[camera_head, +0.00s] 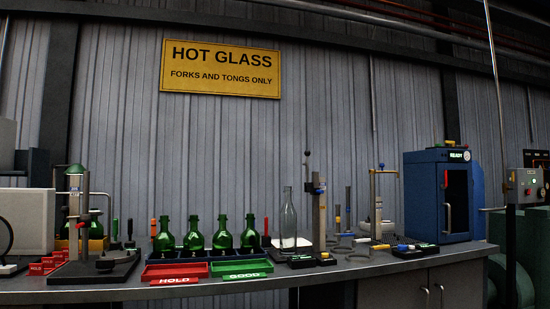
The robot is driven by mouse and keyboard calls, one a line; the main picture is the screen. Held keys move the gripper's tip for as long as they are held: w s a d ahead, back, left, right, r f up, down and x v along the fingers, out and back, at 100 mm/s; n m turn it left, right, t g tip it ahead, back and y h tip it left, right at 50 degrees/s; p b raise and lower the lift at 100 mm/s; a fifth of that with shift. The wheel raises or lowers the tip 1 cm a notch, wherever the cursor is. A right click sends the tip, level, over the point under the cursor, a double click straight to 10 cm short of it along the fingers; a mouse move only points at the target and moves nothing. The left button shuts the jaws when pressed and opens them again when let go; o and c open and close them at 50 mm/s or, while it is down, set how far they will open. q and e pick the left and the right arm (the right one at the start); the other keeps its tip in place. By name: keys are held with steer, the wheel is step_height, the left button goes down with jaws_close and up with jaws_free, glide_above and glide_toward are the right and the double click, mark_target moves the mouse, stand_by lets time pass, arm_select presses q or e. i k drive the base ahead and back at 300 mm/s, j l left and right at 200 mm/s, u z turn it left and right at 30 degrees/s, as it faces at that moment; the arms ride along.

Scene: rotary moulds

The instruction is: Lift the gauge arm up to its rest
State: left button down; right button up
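Neither of my grippers is in view. Three upright post fixtures stand on the bench, and I cannot tell for sure which one carries the gauge arm. The left fixture (85,215) has a dark base, a metal post, a green knob on top and a low dark piece on its base. The middle fixture (319,214) has a metal post with dark parts at its top, just right of a clear bottle (288,220). The right fixture (374,205) has a thin post with a short bar at its top.
Several green bottles (194,236) stand behind a red HOLD tray (173,273) and a green GOOD tray (240,270). A blue cabinet (424,197) marked READY stands at right. Small tools crowd the bench (350,268); its front edge is mostly clear.

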mark_target(307, 153)
steer(key=i+l+u, duration=0.15)
steer(key=l, duration=0.2)
steer(key=l+u, duration=0.2)
steer(key=l, duration=0.15)
steer(key=i+l+u, duration=0.15)
steer(key=l, duration=0.2)
steer(key=i+l+u, duration=0.1)
steer(key=l+u, duration=0.15)
steer(key=l, duration=0.9)
steer(key=i+l, duration=0.1)
steer(key=l, duration=2.45)
steer(key=i+u, duration=0.05)
steer(key=i, duration=0.05)
